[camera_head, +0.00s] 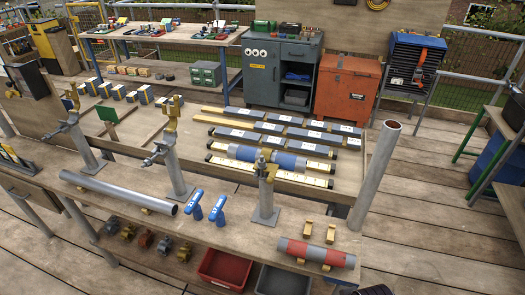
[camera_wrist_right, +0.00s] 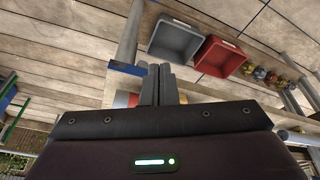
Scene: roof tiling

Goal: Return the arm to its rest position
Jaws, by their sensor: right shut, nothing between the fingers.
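My right gripper (camera_wrist_right: 159,84) shows in the right wrist view with its two dark fingers together and nothing between them. It is in the air near the front edge of the workbench, with the deck boards and the bins below in that view. In the head view, only a dark rounded part at the bottom edge, right of centre, may belong to my right arm. My left gripper and left arm are not in view.
A workbench (camera_head: 225,232) carries a grey pipe (camera_head: 118,190), blue-handled tools (camera_head: 206,205), clamp posts and a red-grey cylinder (camera_head: 315,253). Under it are a red bin (camera_head: 224,268) and a grey bin (camera_head: 283,280). An upright pipe (camera_head: 376,175) stands right. Open deck (camera_head: 440,240) lies beyond.

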